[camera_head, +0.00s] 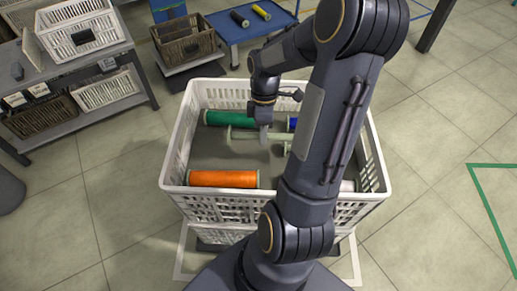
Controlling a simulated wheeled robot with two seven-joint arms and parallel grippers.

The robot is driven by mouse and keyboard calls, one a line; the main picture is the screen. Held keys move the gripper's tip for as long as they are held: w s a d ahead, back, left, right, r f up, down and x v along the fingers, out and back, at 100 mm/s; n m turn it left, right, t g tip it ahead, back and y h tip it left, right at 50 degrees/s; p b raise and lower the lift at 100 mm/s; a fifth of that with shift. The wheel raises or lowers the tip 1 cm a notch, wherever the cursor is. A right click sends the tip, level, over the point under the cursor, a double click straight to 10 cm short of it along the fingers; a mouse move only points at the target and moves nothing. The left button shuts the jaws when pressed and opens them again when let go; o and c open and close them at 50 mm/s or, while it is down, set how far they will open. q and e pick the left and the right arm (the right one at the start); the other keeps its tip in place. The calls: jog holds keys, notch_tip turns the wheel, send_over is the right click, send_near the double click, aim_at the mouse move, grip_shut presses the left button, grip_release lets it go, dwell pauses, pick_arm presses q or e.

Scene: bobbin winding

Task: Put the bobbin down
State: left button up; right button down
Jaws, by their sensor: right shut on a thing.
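My right gripper (264,137) reaches down into the white crate (215,207) and is shut on a slim pale green bobbin (243,135), which lies crosswise at the fingertips. The bobbin is low in the crate; I cannot tell whether it touches the crate floor. A green bobbin (230,119) lies just behind it, along the back wall. An orange bobbin (222,179) lies at the crate's front left. A blue bobbin (292,123) and a whitish bobbin (347,186) show partly behind my arm. My left gripper is out of view.
The crate's right part is mostly hidden by my arm. The grey crate floor is bare at middle left. A blue cart (240,30) with black and yellow bobbins stands behind. A brown crate (185,42) stands beside it. A shelf with white baskets (82,30) stands left.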

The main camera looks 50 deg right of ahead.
jog(key=w+a+f, duration=0.1)
jog(key=w+f, duration=0.2)
jog(key=w, duration=0.1)
jog(key=w+a+f, duration=0.1)
jog(key=w+f, duration=0.2)
jog(key=w, duration=0.1)
jog(key=w+a+f, duration=0.1)
jog(key=w+f, duration=0.2)
jog(key=w, duration=0.1)
jog(key=shift+w+a+b, duration=0.1)
jog(key=shift+a+b, duration=0.2)
jog(key=shift+b, duration=0.1)
jog(key=shift+w+a+f, duration=0.1)
jog(key=shift+w+f, duration=0.05)
jog(key=shift+f, duration=0.05)
notch_tip(320, 180, down, 3)
jog(key=shift+w+f, duration=0.1)
